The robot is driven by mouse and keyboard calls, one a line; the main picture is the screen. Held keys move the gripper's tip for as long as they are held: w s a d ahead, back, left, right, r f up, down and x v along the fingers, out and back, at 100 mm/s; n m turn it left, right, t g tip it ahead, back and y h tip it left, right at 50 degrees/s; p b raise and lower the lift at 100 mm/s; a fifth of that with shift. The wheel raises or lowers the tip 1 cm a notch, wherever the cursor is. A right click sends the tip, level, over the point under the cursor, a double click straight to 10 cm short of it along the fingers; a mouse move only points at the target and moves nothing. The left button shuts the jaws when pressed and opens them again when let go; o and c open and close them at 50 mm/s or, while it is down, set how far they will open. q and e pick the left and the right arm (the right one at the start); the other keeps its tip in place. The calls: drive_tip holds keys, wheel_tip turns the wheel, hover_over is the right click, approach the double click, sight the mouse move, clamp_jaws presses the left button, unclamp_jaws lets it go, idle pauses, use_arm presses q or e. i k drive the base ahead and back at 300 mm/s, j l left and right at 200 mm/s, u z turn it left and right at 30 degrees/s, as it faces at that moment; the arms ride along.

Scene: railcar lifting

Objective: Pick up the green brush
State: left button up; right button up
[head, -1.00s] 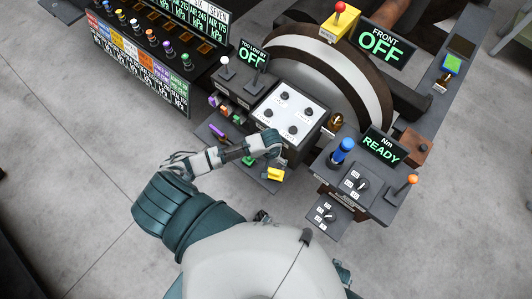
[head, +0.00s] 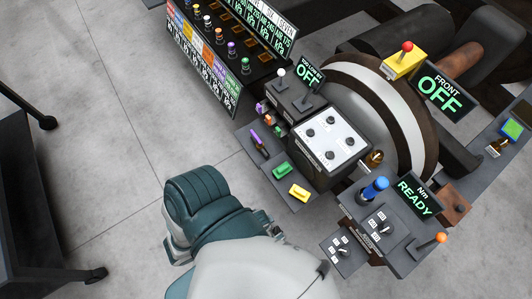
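The green brush (head: 282,169) lies on a narrow dark shelf (head: 263,165) in front of the control box. It sits between a purple-handled item (head: 258,143) to its upper left and a yellow block-shaped item (head: 299,192) to its lower right. Nothing is touching the green brush. I cannot make out either of my grippers. A teal part of my arm shows at the lower middle, apart from the shelf, and its end is hidden.
A white panel with black knobs (head: 328,138) stands right behind the shelf. A console with a blue-topped lever (head: 375,187) is to the right. A dark wheeled frame (head: 22,200) stands at far left. The floor left of the shelf is clear.

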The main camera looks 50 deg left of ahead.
sight(285, 168)
drive_tip(key=k+l+u, duration=0.1)
drive_tip(key=u, duration=0.35)
drive_tip(key=k+u, duration=0.1)
drive_tip(key=u, duration=0.35)
drive_tip(key=k+u, duration=0.1)
drive_tip(key=u, duration=0.35)
drive_tip(key=z, duration=1.6)
drive_tip(key=u, duration=1.15)
